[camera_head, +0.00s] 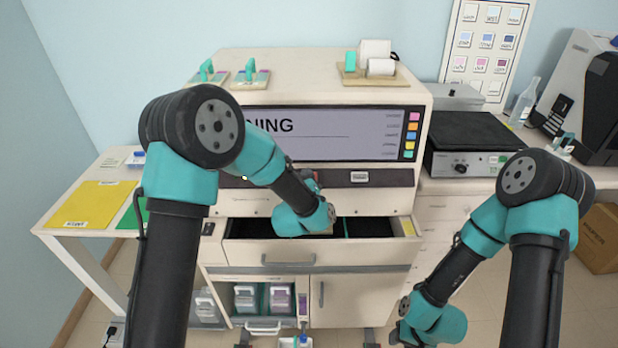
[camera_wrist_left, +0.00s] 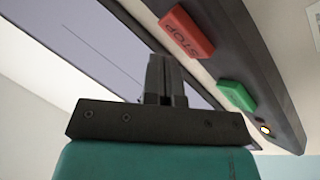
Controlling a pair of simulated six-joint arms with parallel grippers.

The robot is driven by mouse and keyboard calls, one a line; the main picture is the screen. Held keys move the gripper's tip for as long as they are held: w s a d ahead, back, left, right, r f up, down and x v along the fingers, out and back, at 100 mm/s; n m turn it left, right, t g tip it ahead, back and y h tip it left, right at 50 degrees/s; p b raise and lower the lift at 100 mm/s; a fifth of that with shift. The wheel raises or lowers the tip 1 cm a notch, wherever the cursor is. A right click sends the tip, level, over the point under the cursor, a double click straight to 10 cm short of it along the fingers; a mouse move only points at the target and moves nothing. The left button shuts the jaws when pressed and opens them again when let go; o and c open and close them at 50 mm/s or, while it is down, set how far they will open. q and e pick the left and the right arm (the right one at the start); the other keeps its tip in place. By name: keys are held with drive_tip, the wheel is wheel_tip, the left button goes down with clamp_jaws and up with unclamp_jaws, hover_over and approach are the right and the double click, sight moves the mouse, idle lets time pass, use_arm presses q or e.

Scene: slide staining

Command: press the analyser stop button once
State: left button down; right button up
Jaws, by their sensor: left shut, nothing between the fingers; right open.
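The red stop button (camera_wrist_left: 187,32), marked STOP, is on a dark strip of the analyser (camera_head: 270,72) in the left wrist view. My left gripper (camera_wrist_left: 165,60) is shut with nothing in it. In that view its fingertips appear just left of and below the red button, with a visible gap in the picture; I cannot tell the depth gap. A green button (camera_wrist_left: 237,96) sits further along the strip. In the head view my left wrist is in front of the strip and hides part of it. My right arm is at the lower right; its gripper fingers do not show.
The analyser's screen (camera_head: 330,140) shows text ending in "NING", partly hidden by my left arm. An open drawer (camera_head: 290,255) stands below the strip. A rocker-like device (camera_head: 470,150) is on the right counter. Several slide holders are on the analyser's top.

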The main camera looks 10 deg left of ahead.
use_arm(q)
drive_tip(key=shift+f, duration=0.1)
drive_tip(key=shift+w+f, duration=0.2)
drive_tip(key=shift+w, duration=0.1)
drive_tip(key=shift+w+f, duration=0.2)
drive_tip(key=shift+f, duration=0.05)
idle(0.9)
idle(0.4)
drive_tip(key=shift+s+r, duration=0.55)
drive_tip(key=s+r, duration=0.3)
drive_tip(key=shift+s+d+r, duration=0.2)
drive_tip(key=shift+s+r, duration=0.05)
idle(0.4)
idle(0.6)
